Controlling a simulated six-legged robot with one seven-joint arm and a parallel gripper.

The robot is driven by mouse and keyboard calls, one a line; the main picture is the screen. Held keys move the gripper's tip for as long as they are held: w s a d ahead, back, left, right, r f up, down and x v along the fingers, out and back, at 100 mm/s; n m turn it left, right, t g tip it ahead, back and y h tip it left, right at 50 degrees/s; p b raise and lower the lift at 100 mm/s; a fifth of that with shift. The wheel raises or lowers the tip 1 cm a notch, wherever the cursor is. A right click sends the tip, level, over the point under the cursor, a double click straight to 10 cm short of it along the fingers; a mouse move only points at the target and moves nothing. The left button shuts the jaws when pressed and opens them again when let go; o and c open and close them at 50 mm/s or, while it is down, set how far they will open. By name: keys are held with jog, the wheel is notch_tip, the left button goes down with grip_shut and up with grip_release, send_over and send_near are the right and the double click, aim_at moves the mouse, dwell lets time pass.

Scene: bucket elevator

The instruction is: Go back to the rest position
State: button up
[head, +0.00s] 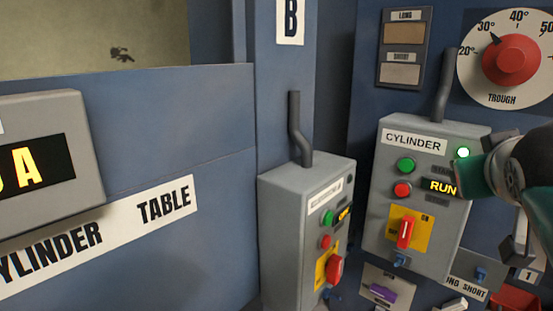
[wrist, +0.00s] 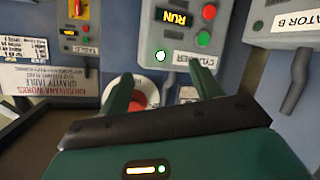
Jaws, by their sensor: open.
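My arm (head: 525,180), green and black, reaches in at the right edge of the head view, in front of the grey CYLINDER control box (head: 440,218). In the wrist view, which is upside down, my gripper (wrist: 162,84) has its two green fingers spread apart with nothing between them. The CYLINDER box also shows there (wrist: 190,38), beyond the fingertips. Its display (head: 442,187) reads RUN and a green-white lamp (head: 463,153) is lit. I cannot tell the exact gap between fingers and box.
A second grey control box (head: 290,220) stands left of the CYLINDER box, with a bent conduit. The TROUGH dial (head: 510,60) is at upper right, pointer near 30°. A CYLINDER TABLE sign (head: 120,225) and display box (head: 80,115) are at left.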

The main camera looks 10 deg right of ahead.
jog(key=s+a+f+n+g+y, duration=0.1)
jog(key=a+f+g+y, duration=0.1)
jog(key=a+f, duration=0.4)
jog(key=s+a+f+g+y, duration=0.1)
jog(key=a+f+g+y, duration=0.1)
jog(key=a+f, duration=0.5)
jog(key=s+a+f+n+g+y, duration=0.1)
jog(key=a+f+y, duration=0.3)
jog(key=f, duration=1.2)
jog(key=shift+a+n+g, duration=0.3)
jog(key=shift+a+g, duration=0.1)
jog(key=shift+a, duration=0.75)
